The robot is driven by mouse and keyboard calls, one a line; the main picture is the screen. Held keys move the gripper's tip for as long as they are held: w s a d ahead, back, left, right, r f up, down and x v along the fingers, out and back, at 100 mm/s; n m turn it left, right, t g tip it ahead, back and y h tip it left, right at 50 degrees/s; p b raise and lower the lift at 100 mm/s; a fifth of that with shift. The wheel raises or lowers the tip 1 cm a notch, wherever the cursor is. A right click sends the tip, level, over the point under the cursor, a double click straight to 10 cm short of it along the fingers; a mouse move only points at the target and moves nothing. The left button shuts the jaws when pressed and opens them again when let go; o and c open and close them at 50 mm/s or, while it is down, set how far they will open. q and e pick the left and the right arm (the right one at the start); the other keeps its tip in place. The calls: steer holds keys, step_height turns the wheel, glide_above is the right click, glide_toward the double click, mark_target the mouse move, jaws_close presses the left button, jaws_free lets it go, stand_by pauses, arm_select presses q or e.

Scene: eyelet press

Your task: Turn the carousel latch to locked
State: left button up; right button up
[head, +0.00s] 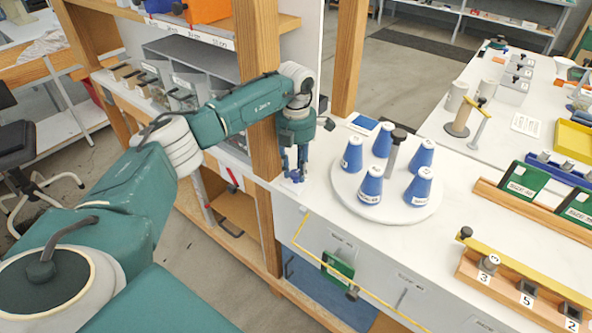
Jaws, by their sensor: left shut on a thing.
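The carousel is a round white turntable (418,214) on the white worktop, carrying several blue cone-shaped pieces (352,153) around a grey post (393,155) with a dark knob. My left gripper (294,176) points down at the worktop's left edge, just left of the carousel and beside a wooden upright. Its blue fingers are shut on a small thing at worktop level. The fingers cover most of it, so I cannot clearly make out the carousel latch or how it is turned. My right gripper is not in view.
A yellow rail (360,285) runs along the worktop's front. A wooden block with numbered pieces (487,268) and green plates (525,183) stand to the right. The worktop between carousel and block is clear.

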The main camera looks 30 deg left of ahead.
mark_target(296, 172)
arm_select(q)
steer(key=shift+r, duration=0.1)
stand_by(0.4)
steer(key=o, duration=1.2)
steer(key=shift+c, duration=0.2)
step_height(296, 172, up, 12)
